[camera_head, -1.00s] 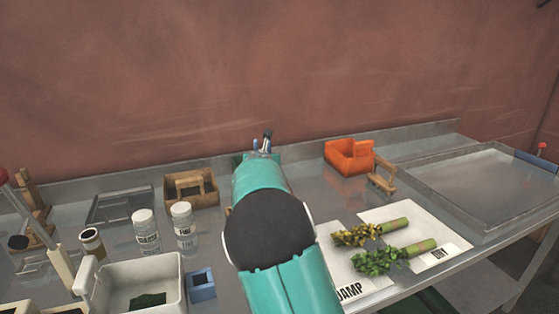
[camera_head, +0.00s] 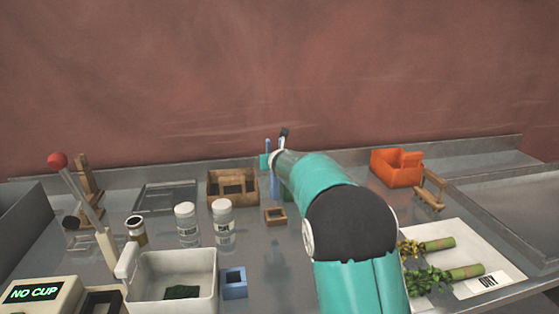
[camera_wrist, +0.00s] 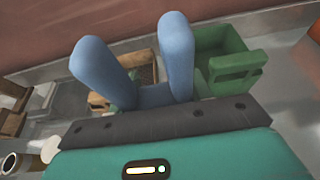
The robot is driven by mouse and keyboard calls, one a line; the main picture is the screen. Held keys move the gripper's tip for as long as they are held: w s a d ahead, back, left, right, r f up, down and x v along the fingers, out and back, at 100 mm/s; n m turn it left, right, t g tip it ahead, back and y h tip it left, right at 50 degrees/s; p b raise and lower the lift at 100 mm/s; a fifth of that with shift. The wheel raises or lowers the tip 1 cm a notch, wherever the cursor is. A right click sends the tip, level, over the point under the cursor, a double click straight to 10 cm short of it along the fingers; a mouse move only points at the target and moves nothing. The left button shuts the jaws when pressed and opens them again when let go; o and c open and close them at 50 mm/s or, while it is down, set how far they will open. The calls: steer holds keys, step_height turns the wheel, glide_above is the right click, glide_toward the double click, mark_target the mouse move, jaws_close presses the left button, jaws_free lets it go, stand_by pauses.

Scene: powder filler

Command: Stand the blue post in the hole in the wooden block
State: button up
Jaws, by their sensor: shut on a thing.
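My gripper (camera_head: 276,147) is near the back of the bench, its two blue-grey fingers also showing in the wrist view (camera_wrist: 134,42). It is shut on the blue post (camera_head: 274,186), a narrow blue upright piece under the hand in the head view, partly hidden by my arm. The post cannot be made out clearly between the fingers in the wrist view. The small wooden block (camera_head: 267,219) with a square hole stands on the bench just below and in front of it in the head view. The post appears apart from the block.
A wooden bin (camera_head: 216,203) stands left of the block, with two white-capped jars (camera_head: 222,219) in front. A white tub (camera_head: 148,263) and blue holed block (camera_head: 233,286) are nearer. A green bin (camera_wrist: 228,75) lies beyond my fingers; an orange bin (camera_head: 388,172) stands right.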

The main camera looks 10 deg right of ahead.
steer(key=shift+f, duration=0.1)
stand_by(0.3)
steer(key=shift+f, duration=1)
steer(key=shift+a+f, duration=0.1)
steer(key=shift+f, duration=0.05)
step_height(320, 180, down, 6)
stand_by(1.0)
steer(key=shift+f, duration=0.1)
steer(key=o, duration=1.2)
steer(key=shift+c, duration=0.2)
